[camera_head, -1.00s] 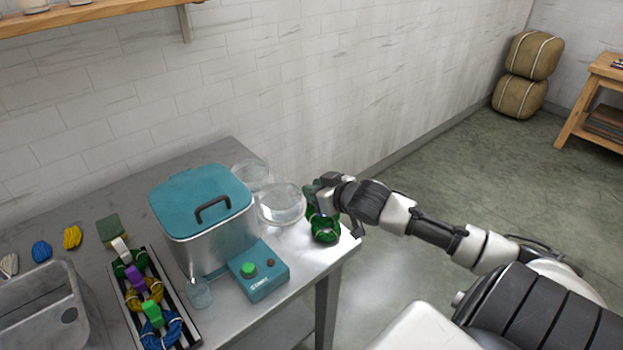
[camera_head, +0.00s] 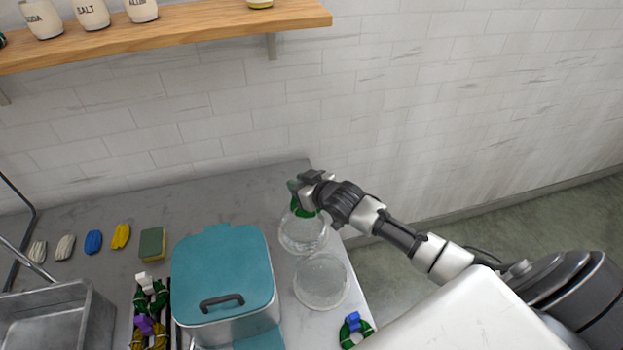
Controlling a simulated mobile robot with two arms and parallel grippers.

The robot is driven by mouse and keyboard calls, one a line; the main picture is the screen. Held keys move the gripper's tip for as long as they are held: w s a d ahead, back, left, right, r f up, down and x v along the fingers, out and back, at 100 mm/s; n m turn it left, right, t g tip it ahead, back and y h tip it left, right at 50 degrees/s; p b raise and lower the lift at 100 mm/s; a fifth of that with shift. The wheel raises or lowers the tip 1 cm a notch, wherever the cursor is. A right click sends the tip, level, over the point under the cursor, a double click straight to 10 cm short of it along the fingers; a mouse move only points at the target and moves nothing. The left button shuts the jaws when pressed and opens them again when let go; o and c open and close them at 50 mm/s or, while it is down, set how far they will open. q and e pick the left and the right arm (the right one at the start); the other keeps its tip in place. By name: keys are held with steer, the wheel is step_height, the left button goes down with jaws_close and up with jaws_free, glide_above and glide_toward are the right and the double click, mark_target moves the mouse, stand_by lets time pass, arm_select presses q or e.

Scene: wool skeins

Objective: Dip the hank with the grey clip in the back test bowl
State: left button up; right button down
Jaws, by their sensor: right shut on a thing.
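My right gripper (camera_head: 308,190) is shut on a green hank (camera_head: 300,207), which hangs over the back test bowl (camera_head: 303,240). I cannot make out the clip colour; the fingers cover the top of the hank. The back bowl is clear glass and stands near the counter's far right corner. The hank's lower end is at the bowl's far rim in the picture; I cannot tell whether it touches the liquid. The front test bowl (camera_head: 322,284), also clear, stands nearer to me. My left gripper is not in view.
Another green hank with a blue clip (camera_head: 353,319) lies near the counter's right edge. A teal-lidded pot (camera_head: 222,262) stands left of the bowls. A rack with clipped hanks (camera_head: 150,312), a sponge (camera_head: 152,243) and a metal sink (camera_head: 62,295) are further left. A wooden shelf (camera_head: 200,37) hangs above.

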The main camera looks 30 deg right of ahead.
steer(key=shift+f+b, duration=0.35)
steer(key=shift+f, duration=0.05)
steer(key=shift+f+b, duration=0.65)
steer(key=shift+f, duration=0.05)
step_height(320, 180, down, 8)
steer(key=b, duration=0.8)
steer(key=shift+f, duration=0.1)
steer(key=shift+s+a+f+p, duration=0.15)
steer(key=shift+a+f+p, duration=0.2)
steer(key=shift+a, duration=0.3)
steer(key=shift+d+r, duration=0.1)
